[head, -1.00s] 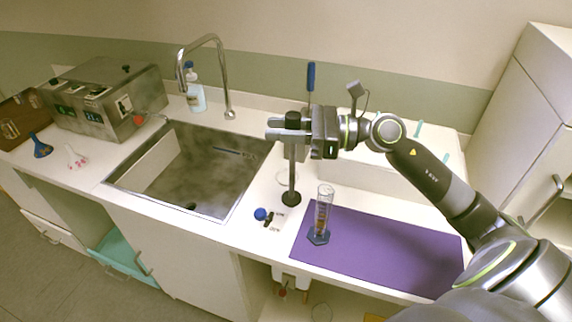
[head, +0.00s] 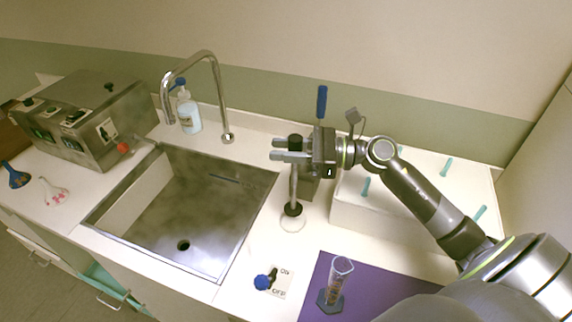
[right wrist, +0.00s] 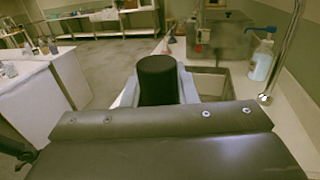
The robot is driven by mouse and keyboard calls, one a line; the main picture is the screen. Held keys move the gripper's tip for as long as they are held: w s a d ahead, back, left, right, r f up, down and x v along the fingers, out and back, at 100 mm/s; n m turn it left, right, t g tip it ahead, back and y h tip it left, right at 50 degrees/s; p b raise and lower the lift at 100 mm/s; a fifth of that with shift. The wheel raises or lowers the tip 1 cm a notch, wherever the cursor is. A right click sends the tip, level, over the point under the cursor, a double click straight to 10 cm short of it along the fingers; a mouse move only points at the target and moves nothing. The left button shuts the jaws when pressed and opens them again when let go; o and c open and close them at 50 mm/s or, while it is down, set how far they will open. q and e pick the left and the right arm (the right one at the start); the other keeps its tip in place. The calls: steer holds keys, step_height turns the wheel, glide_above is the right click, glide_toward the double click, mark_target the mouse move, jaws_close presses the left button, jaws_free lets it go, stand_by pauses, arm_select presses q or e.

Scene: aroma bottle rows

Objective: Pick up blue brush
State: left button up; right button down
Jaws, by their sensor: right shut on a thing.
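A blue-handled brush (head: 321,103) stands upright at the back of the counter, behind my right gripper; its lower part is hidden by the gripper. My right gripper (head: 291,150) is shut on a black-topped metal rod (head: 293,186) with a round dark foot. The rod hangs roughly upright, its foot just behind a pale ring on the counter; I cannot tell how high it is. In the right wrist view the black top (right wrist: 158,80) sits between the two fingers. My left gripper is not in view.
A steel sink (head: 190,225) with a tall faucet (head: 222,95) lies to the left. A soap bottle (head: 188,112) stands behind it. A white box with teal pegs (head: 366,187) is at right. A glass cylinder (head: 335,283) stands on a purple mat (head: 318,270).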

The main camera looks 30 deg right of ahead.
mark_target(294, 180)
step_height(294, 180, down, 4)
steer(key=shift+w+f, duration=0.1)
steer(key=shift+f, duration=0.05)
steer(key=c, duration=1.2)
jaws_free()
steer(key=shift+c, duration=0.2)
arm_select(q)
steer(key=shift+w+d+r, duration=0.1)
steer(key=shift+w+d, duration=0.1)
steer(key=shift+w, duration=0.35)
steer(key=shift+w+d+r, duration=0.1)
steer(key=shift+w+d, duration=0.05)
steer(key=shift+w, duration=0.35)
arm_select(e)
steer(key=shift+o, duration=0.5)
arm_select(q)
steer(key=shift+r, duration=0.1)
